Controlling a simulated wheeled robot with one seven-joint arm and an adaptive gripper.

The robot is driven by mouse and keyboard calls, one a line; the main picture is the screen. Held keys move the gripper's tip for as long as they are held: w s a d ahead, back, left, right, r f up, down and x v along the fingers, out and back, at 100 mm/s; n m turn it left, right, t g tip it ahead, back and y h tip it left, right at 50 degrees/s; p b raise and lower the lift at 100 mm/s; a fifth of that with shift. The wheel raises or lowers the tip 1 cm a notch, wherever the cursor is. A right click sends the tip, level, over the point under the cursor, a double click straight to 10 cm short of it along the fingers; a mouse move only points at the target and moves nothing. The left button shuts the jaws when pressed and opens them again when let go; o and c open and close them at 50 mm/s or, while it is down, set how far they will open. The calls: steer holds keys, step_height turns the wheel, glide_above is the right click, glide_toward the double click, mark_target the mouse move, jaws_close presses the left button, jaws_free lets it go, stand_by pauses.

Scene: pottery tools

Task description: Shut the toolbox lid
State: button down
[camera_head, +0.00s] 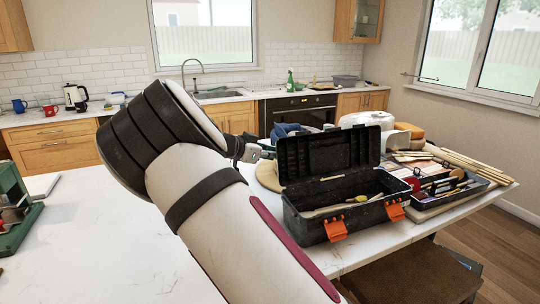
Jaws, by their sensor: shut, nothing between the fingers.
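The black toolbox (310,228) stands on the right part of the white table, its two orange latches hanging at the front. Its lid (327,153) is open and stands upright at the back. Inside lie a few tools, one with a yellow part. My gripper (262,152) is at the left side of the raised lid, close to its left edge. The fingers look shut and hold nothing that I can see.
A tool tray (440,190) stands close to the toolbox on the right, with wooden sticks behind it. A round wooden board (268,176) lies behind the toolbox on the left. A green box (14,212) is at the far left. The table's left middle is clear.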

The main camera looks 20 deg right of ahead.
steer(key=s+r+p, duration=0.1)
steer(key=s+p, duration=0.1)
steer(key=s+r+p, duration=0.1)
steer(key=s, duration=0.1)
steer(key=shift+d+r+p, duration=0.1)
steer(key=shift+r+p, duration=0.25)
steer(key=shift+s+d+r+p, duration=0.1)
steer(key=shift+s+r+p, duration=0.1)
steer(key=shift+s+p, duration=0.4)
steer(key=shift+s+r+p, duration=0.15)
steer(key=shift+s+p, duration=0.3)
steer(key=shift+s, duration=0.1)
steer(key=shift+s+p, duration=1)
steer(key=shift+s, duration=0.1)
steer(key=s+a+r+p, duration=0.2)
steer(key=a+r+p, duration=0.1)
steer(key=a+r, duration=0.3)
steer(key=shift+s+r, duration=0.2)
steer(key=shift+r, duration=0.75)
steer(key=shift+d, duration=0.1)
